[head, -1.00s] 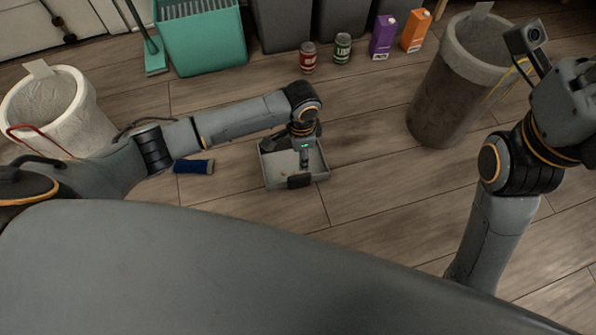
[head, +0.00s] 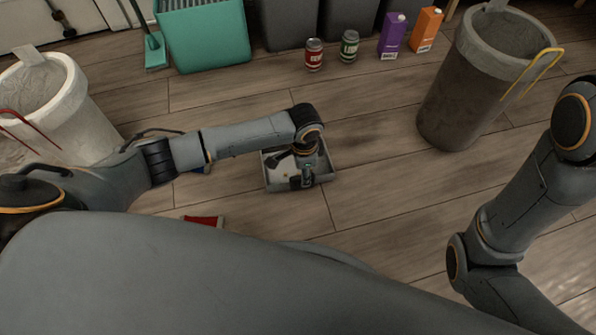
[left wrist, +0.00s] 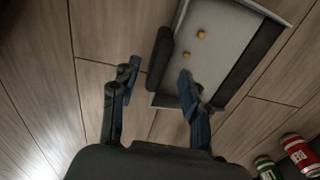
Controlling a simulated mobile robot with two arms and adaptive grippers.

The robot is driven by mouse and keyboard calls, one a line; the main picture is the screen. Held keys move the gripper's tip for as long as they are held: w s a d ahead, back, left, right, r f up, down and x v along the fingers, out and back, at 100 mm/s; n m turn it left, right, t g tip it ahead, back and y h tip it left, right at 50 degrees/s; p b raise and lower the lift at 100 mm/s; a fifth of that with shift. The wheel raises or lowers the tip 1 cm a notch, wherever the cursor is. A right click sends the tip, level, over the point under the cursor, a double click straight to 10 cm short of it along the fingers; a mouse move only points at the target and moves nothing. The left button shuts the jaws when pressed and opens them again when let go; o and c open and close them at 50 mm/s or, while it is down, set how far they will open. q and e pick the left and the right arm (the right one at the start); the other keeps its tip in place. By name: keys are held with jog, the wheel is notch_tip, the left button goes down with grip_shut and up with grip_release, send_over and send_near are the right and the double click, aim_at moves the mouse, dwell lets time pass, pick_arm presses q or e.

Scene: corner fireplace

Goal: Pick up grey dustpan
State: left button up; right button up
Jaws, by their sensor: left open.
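The grey dustpan (head: 272,180) lies on the wooden floor in the middle of the head view, a shallow tray partly hidden by my left arm. In the left wrist view the dustpan (left wrist: 222,42) holds a couple of small yellow bits. Its dark handle (left wrist: 160,58) shows just beyond and between my left fingertips. My left gripper (left wrist: 157,82) is open; its right finger overlaps the pan's edge in the picture. I cannot tell whether it touches. In the head view my left gripper (head: 303,177) is over the dustpan. My right gripper is out of view.
A white bin (head: 45,105) stands at left and a grey-brown bin (head: 465,95) at right. A red object (head: 203,220) lies near my body. Floor right of the dustpan is clear.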

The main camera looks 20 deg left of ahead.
pick_arm(q)
jog(key=shift+s+f+b, duration=0.15)
jog(key=shift+f+b, duration=1.2)
jog(key=shift+f, duration=0.5)
jog(key=shift+r, duration=0.1)
jog(key=shift+c, duration=0.5)
grip_shut()
